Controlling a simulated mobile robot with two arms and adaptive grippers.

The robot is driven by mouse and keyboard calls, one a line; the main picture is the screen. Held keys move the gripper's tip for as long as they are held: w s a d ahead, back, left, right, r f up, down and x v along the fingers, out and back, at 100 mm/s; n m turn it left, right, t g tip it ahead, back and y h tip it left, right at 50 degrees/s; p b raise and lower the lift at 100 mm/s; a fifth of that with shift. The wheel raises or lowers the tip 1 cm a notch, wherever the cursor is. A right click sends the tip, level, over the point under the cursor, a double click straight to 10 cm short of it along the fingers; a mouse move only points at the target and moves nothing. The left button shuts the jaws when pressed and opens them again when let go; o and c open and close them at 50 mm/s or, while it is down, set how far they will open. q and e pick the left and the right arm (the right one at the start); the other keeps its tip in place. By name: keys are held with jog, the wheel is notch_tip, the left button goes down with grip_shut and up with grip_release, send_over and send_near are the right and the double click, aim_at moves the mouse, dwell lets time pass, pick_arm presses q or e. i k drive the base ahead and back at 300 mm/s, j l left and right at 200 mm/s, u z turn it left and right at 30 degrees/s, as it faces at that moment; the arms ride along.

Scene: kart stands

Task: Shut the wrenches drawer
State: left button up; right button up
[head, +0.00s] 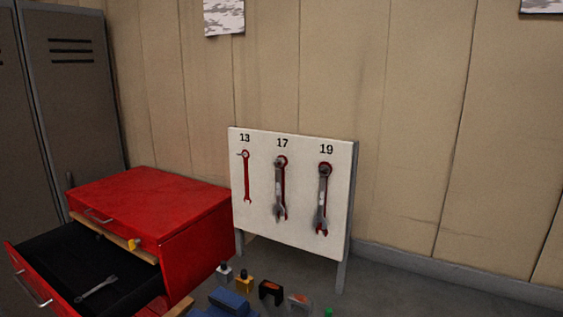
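The red tool cabinet (195,252) stands at the left. One drawer (28,281) is pulled out toward the lower left, showing its black inside. Its red front has a metal handle (38,292). A single grey wrench (97,288) lies on the drawer floor. Another handle (99,216) sits higher on the cabinet, above a wood-coloured strip (110,235). I can read no drawer label. Neither of my grippers is in view.
A white board (262,225) marked 13, 17 and 19 stands right of the cabinet. Wrenches hang at 17 (280,188) and 19 (322,198); 13 shows only a red outline. Several small items, including a blue one (228,300), sit at the bottom. Grey lockers (75,110) stand behind.

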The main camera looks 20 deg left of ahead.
aim_at(62, 263)
jog(key=u, duration=2.35)
jog(key=z, duration=0.25)
